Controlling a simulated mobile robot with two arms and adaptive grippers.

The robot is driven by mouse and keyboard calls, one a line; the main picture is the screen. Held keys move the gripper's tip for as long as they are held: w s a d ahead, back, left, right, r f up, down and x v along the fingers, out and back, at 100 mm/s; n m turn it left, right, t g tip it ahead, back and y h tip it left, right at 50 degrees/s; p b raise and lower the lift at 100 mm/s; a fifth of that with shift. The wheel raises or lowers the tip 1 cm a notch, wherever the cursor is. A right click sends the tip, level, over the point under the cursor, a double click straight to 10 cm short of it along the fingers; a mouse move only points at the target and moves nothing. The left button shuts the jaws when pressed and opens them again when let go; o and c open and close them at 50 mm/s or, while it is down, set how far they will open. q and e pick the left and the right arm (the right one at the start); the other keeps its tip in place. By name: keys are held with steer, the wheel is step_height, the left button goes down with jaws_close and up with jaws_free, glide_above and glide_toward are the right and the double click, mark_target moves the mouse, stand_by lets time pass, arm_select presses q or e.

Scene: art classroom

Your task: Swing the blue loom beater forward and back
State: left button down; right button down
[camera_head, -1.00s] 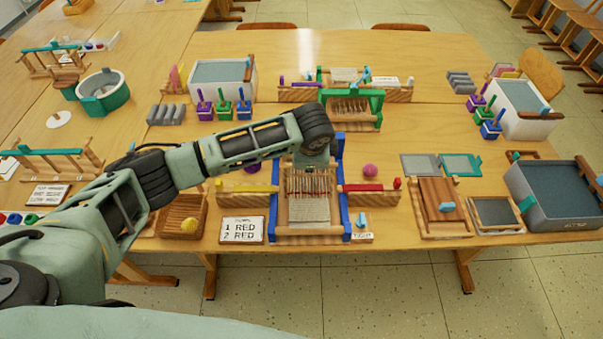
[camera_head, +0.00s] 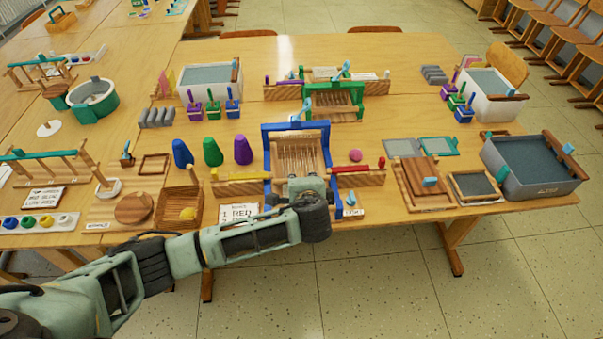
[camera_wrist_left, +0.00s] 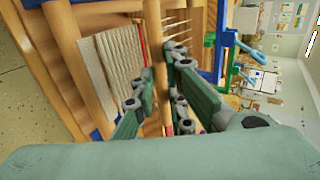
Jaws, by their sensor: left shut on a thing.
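The blue loom (camera_head: 268,150), a wooden frame with blue posts and strung threads, stands at the table's front edge. My left gripper (camera_head: 305,187) is over its front part in the head view, pointing down. In the left wrist view its green fingers (camera_wrist_left: 160,88) lie on either side of a wooden bar (camera_wrist_left: 156,40), which I take as the beater, and are shut on it. White woven cloth (camera_wrist_left: 112,65) shows beside the bar. My wrist hides the loom's front part and the grip in the head view. My right gripper is not in view.
A green loom (camera_head: 333,98) stands behind. A yellow shuttle rack (camera_head: 240,186) and a red one (camera_head: 358,176) flank the blue loom. A word card (camera_head: 238,212) lies at front left. Blue, green and purple cones (camera_head: 213,152) stand to the left.

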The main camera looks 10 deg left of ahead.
arm_select(q)
steer(key=shift+s+d+f, duration=0.15)
steer(key=shift+s+f, duration=0.35)
steer(key=shift+f, duration=0.15)
steer(key=c, duration=1.8)
jaws_free()
steer(key=shift+o, duration=0.2)
steer(key=shift+w+r, duration=0.1)
steer(key=shift+r, duration=0.1)
steer(key=v, duration=1.2)
